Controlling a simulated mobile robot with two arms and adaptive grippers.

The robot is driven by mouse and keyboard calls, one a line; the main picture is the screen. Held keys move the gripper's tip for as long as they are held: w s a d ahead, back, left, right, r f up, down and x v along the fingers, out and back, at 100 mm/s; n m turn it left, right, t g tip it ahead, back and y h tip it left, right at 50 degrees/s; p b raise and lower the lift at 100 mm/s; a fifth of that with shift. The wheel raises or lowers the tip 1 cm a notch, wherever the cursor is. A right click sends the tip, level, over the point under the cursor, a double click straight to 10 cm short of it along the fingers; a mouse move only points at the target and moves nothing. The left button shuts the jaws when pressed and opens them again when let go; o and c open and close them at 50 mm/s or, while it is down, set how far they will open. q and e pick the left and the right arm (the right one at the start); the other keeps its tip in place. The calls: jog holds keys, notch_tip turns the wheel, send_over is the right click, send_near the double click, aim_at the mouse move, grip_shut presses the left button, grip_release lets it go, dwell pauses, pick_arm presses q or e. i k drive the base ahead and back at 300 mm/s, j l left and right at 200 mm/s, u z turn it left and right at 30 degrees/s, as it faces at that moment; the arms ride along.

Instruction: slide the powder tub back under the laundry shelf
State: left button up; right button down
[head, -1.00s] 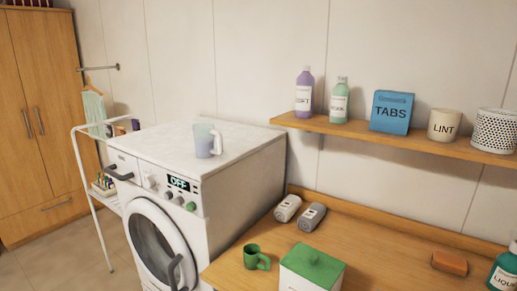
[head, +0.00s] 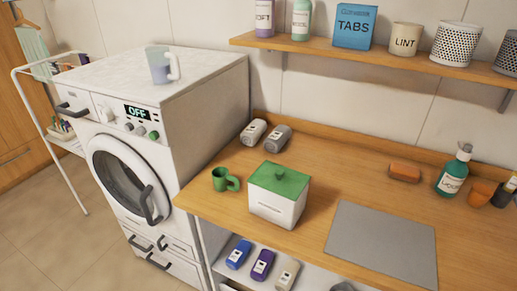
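The powder tub (head: 276,208), a white box with a green lid and a small knob, stands upright on the wooden counter (head: 350,172), near its front edge. The laundry shelf (head: 388,59) is a wooden board on the wall above the back of the counter. The tub stands in front of the shelf and to the left of its middle, with bare counter behind it. Neither of my grippers is in the head view.
A green cup (head: 222,180) is close left of the tub. Two small bottles (head: 253,131) (head: 277,137) lie behind it. A grey mat (head: 383,243) lies to the right. A brown block (head: 404,172) and a green pump bottle (head: 454,172) are further right.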

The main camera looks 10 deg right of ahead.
aim_at(284, 212)
jog(key=i+j, duration=0.1)
jog(key=j, duration=0.15)
jog(key=i+j, duration=0.1)
jog(key=j, duration=0.15)
jog(key=i+j+z, duration=0.25)
jog(key=j, duration=0.25)
jog(key=j+z, duration=0.2)
jog(key=j, duration=0.3)
jog(key=j+z, duration=0.25)
jog(key=j, duration=0.3)
jog(key=z, duration=0.5)
jog(key=i, duration=0.05)
